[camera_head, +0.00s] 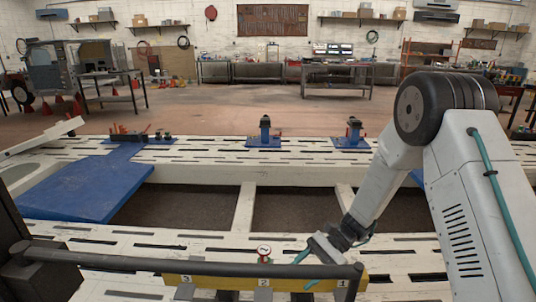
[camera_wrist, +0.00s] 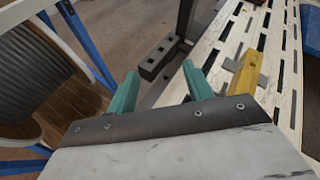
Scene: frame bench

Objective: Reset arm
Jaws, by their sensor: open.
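My gripper (camera_head: 308,256) is at the low end of my arm, just above the near rail of the white slotted frame bench (camera_head: 115,248), right of the middle in the head view. In the wrist view its two teal fingers (camera_wrist: 160,84) stand wide apart with nothing between them. A yellow bar (camera_head: 225,281) with labels 3, 2 and 1 lies along the near rail, close below my gripper. A small round gauge (camera_head: 264,251) with a red rim stands left of my gripper. Part of a yellow piece also shows at right in the wrist view (camera_wrist: 246,72).
A dark horizontal tube (camera_head: 180,265) runs across the near side. Blue clamp stands (camera_head: 264,136) (camera_head: 351,139) sit on the far rail. A blue ramp (camera_head: 85,190) is at left. In the wrist view, a dark block (camera_wrist: 160,58) lies beyond the fingers. Open floor lies behind the bench.

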